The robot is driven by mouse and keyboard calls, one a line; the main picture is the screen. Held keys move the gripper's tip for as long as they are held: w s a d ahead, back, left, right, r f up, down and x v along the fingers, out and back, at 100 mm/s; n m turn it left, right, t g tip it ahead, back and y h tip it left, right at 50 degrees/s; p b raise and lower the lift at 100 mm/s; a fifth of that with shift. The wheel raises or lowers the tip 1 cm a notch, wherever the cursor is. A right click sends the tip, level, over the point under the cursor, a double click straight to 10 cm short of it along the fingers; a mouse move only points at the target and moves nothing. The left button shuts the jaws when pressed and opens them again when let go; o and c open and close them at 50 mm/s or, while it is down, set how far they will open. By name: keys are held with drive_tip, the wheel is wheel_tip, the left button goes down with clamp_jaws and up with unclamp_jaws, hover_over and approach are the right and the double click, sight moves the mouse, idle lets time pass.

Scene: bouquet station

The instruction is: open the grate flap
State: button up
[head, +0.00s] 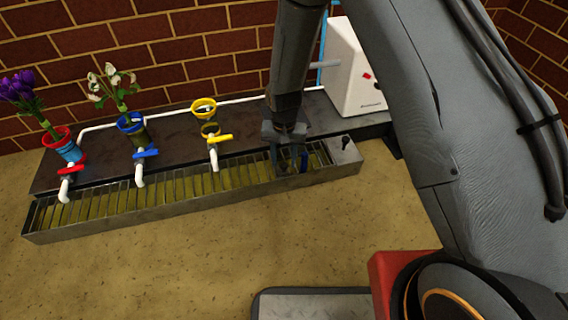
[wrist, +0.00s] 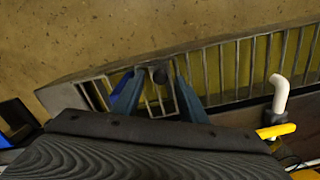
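A long metal trough (head: 195,202) with a barred grate (head: 110,201) runs along the floor. My gripper (head: 290,163) is over its right end in the head view.
Taps with red (head: 72,169), blue (head: 146,153) and yellow (head: 221,138) handles stand along the trough. Red, blue and yellow cups are behind them, two with flowers. A white box (head: 352,75) stands at the back right.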

drive_tip(key=shift+f, duration=0.65)
clamp_jaws()
drive_tip(key=shift+w+d+r, duration=0.1)
